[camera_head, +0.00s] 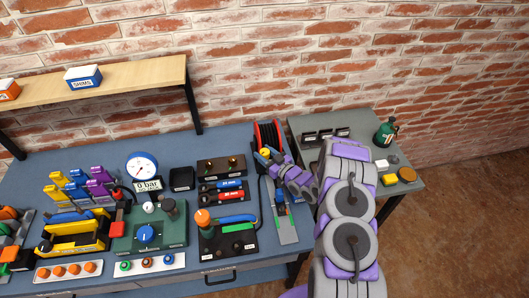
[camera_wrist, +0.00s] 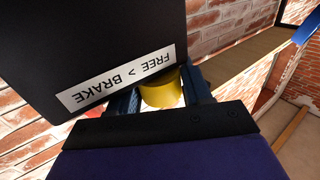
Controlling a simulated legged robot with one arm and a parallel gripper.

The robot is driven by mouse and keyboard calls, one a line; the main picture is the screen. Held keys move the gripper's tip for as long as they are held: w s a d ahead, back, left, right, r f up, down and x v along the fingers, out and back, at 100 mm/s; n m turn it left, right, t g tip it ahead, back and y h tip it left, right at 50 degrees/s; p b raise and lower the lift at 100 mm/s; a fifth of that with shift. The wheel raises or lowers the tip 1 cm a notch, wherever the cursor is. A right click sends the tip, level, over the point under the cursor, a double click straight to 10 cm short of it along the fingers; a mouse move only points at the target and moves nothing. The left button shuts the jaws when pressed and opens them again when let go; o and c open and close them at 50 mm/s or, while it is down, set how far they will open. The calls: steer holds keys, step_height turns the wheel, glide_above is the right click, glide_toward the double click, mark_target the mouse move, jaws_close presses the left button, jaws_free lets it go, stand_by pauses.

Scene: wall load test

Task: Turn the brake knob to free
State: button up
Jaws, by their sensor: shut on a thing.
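The brake knob is a short yellow cylinder (camera_wrist: 163,92), seen in the wrist view between the two blue fingers of my gripper (camera_wrist: 160,98). My gripper is shut on it. A black block (camera_wrist: 90,45) beside the knob carries a white label (camera_wrist: 120,78) reading "FREE > BRAKE", upside down in this view. Any pointer mark on the knob is hidden, so I cannot tell its setting. In the head view a small yellow spot, the knob (camera_head: 265,152), shows at my gripper (camera_head: 272,160), in front of the cable reel (camera_head: 267,135) with red rims.
The blue bench (camera_head: 200,284) holds a gauge (camera_head: 142,167), a green valve box (camera_head: 140,240), a black box with an orange knob (camera_head: 227,243) and a wooden shelf (camera_head: 130,83) above. A grey side table (camera_head: 350,122) with a green can (camera_head: 386,132) stands right. The brick wall is close behind.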

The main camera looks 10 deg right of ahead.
steer(key=shift+n+g+y, duration=0.4)
steer(key=shift+n+y, duration=0.1)
steer(key=shift+y, duration=0.1)
steer(key=o, duration=0.9)
steer(key=shift+d, duration=0.1)
steer(key=shift+o, duration=0.2)
steer(key=shift+s, duration=0.1)
